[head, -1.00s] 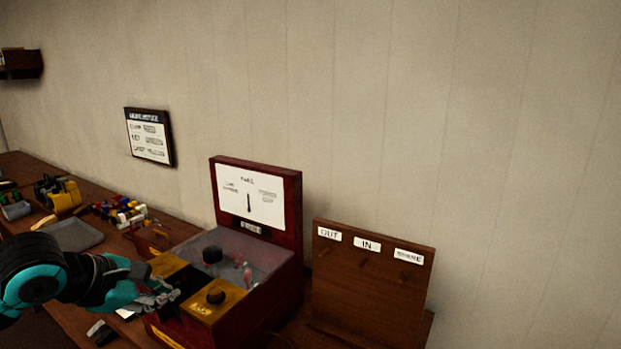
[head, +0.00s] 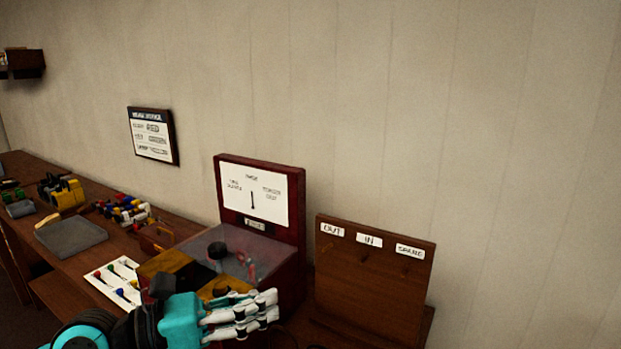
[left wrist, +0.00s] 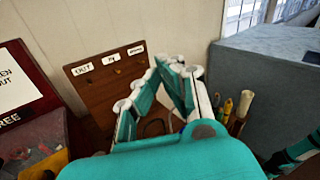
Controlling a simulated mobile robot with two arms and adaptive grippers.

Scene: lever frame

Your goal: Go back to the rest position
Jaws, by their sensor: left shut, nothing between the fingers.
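My left gripper (head: 245,318) is in front of the red lever box (head: 290,268) in the head view, covering part of its front. Its fingers point right and are shut with nothing held. In the left wrist view the gripper (left wrist: 172,72) shows in front of the brown board labelled OUT, IN and SPARE (left wrist: 88,88). My right gripper does not show in the head view; a teal part of mine shows at the right edge of the left wrist view.
The brown board (head: 375,262) stands right of the box. A white card with coloured levers (head: 115,283), a grey tray (head: 71,238) and small coloured parts (head: 128,209) lie on the bench to the left. A large grey block (left wrist: 268,85) and upright handles (left wrist: 240,108) show in the left wrist view.

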